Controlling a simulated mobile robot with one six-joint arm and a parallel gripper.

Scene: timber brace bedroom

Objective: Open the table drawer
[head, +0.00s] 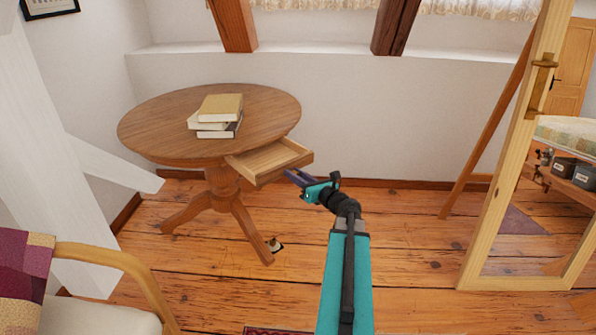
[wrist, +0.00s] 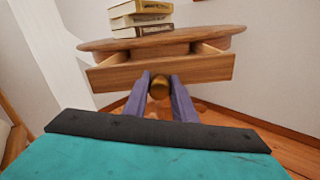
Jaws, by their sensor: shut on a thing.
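The round wooden table (head: 160,139) stands at the left in the head view, on a central pedestal with splayed legs. Its drawer (head: 270,160) is pulled well out from under the top, towards the right, and its inside looks empty. The knob is hidden in the head view.
Several stacked books (head: 220,108) lie on the tabletop. A chair (head: 110,255) stands at the lower left, beside a white slanted beam (head: 55,150). A wood-framed mirror (head: 480,245) stands at the right. The floor between table and mirror is clear.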

